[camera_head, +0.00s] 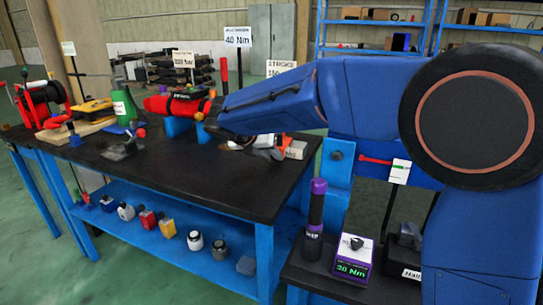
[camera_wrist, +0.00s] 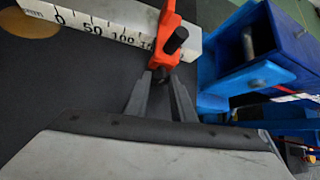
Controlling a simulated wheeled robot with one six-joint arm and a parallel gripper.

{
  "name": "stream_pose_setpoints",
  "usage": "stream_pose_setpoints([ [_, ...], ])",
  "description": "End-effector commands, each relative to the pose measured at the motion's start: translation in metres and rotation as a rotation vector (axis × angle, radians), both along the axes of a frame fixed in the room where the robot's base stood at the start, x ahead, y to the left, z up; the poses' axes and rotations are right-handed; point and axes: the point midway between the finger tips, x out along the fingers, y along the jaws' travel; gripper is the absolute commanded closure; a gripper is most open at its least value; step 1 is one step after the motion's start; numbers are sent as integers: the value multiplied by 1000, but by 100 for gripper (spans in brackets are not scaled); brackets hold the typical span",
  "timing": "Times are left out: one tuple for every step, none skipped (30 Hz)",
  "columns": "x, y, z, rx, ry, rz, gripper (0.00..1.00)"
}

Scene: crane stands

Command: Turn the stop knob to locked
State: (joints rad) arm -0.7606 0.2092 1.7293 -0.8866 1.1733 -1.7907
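In the wrist view, an orange stop (camera_wrist: 165,32) sits across a white scale bar (camera_wrist: 92,25) marked 0, 50 and 100. A black knob (camera_wrist: 177,40) sticks out from the orange stop. My gripper (camera_wrist: 162,78) has its two grey fingers apart, with the tips close to the stop's lower end. A small dark part of the stop shows between the tips; contact cannot be told. In the head view, the white scale bar (camera_head: 297,149) lies at the bench's right end, and my arm hides most of the gripper and stop.
A blue bracket (camera_wrist: 245,55) stands close right of the fingers in the wrist view. The black bench (camera_head: 190,175) also holds a red cylinder (camera_head: 180,104) and a green bottle (camera_head: 123,104). A purple-handled tool (camera_head: 316,215) and a 30 Nm display (camera_head: 352,259) stand at front right.

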Motion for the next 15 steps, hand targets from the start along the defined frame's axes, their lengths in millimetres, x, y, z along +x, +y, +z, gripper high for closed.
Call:
stream_pose_setpoints([
  [0, 0, 0, 1, 0, 0, 100],
  [0, 0, 0, 4, -1, 0, 100],
  [0, 0, 0, 9, -3, -1, 100],
  [0, 0, 1, 13, -5, 0, 100],
  [0, -1, 1, 20, -7, 0, 100],
  [0, -1, 1, 30, -11, 1, 100],
  [0, -2, 1, 39, -14, 0, 100],
  [-1, -2, 1, 51, -18, 0, 100],
  [-1, -2, 1, 68, -25, -1, 100],
  [-1, -3, 1, 83, -30, -1, 100],
  [-1, -3, 1, 100, -37, -1, 100],
  [-1, -4, 1, 125, -46, -1, 100],
  [-2, -4, 1, 145, -52, -1, 100],
  [-2, -4, 1, 164, -59, -1, 100],
  [-2, -5, 1, 194, -69, -1, 100],
])
